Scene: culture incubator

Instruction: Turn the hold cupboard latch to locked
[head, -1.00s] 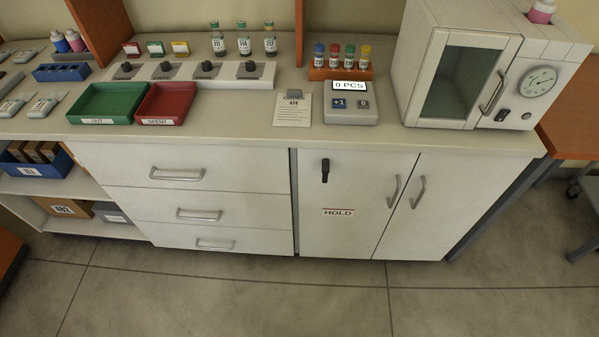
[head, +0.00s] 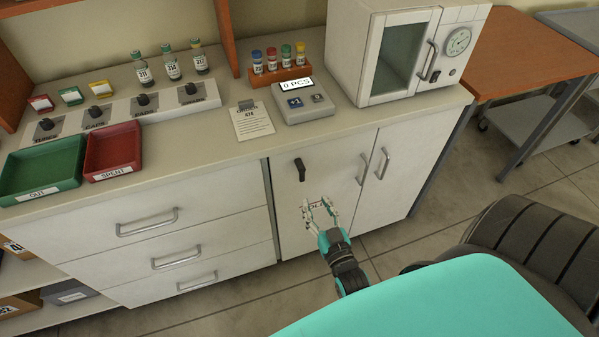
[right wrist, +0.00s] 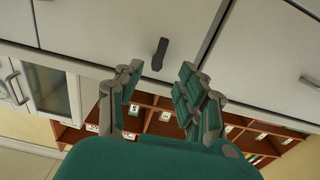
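The hold cupboard latch (head: 299,169) is a small black lever on the upper left of the white hold cupboard door (head: 334,165). Its handle hangs down, close to vertical. My right gripper (head: 318,207) is open and empty, below and slightly right of the latch, in front of the partly covered HOLD label (head: 317,202). In the right wrist view the latch (right wrist: 159,54) shows just beyond the gap between the spread fingers of the gripper (right wrist: 160,72), apart from them. My left gripper is not in view.
Door handles (head: 363,168) stand right of the latch. The worktop (head: 215,148) overhangs above, carrying a counter device (head: 303,103) and a white incubator (head: 392,50). Drawers (head: 165,225) lie left. The floor before the cupboard is free around my arm.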

